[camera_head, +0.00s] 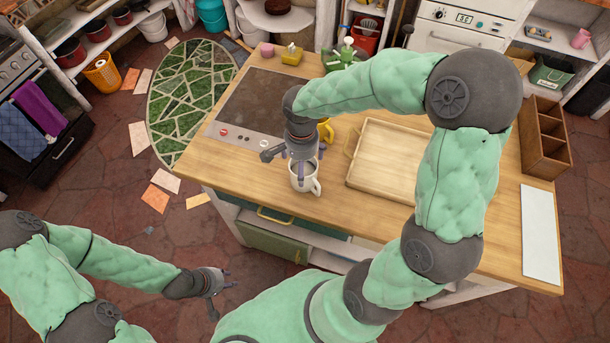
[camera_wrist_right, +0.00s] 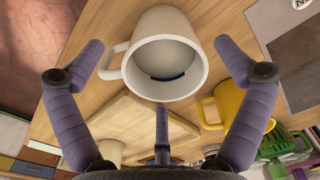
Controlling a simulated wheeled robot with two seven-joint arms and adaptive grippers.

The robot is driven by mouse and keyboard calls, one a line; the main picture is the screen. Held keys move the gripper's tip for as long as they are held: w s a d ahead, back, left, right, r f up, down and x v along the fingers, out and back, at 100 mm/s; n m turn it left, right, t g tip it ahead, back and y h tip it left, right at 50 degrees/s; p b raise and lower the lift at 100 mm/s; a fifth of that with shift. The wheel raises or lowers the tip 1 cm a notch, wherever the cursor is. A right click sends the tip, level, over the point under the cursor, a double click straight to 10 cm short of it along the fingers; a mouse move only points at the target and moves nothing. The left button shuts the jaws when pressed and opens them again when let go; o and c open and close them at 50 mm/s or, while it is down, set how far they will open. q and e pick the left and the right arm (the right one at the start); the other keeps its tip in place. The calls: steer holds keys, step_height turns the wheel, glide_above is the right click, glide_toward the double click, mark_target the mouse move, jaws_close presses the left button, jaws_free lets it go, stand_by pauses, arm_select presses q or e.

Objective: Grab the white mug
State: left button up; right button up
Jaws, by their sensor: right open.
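The white mug (camera_head: 304,181) stands upright near the front edge of the wooden counter, its handle toward the right. My right gripper (camera_head: 303,163) is just above the mug, pointing down. In the right wrist view the mug (camera_wrist_right: 165,60) lies between the spread purple fingers of my right gripper (camera_wrist_right: 159,62), its open rim facing the camera. The fingers are open, and I cannot tell whether any touches it. My left gripper (camera_head: 227,280) is low at the left, away from the counter, its small fingers apart and empty.
A yellow mug (camera_head: 326,134) stands close behind the white mug and shows in the wrist view (camera_wrist_right: 245,104). A wooden tray (camera_head: 385,160) lies to the right. A dark cooktop (camera_head: 262,103) is behind left. Bare counter (camera_head: 235,168) is left of the mug.

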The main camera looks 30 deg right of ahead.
steer(key=shift+w+d+f+b, duration=0.1)
steer(key=shift+f+b, duration=0.25)
steer(key=shift+f, duration=1)
steer(key=shift+w+d+f+b, duration=0.1)
steer(key=shift+f+b, duration=0.2)
steer(key=shift+f, duration=1.05)
steer(key=shift+r, duration=0.1)
steer(key=c, duration=1.6)
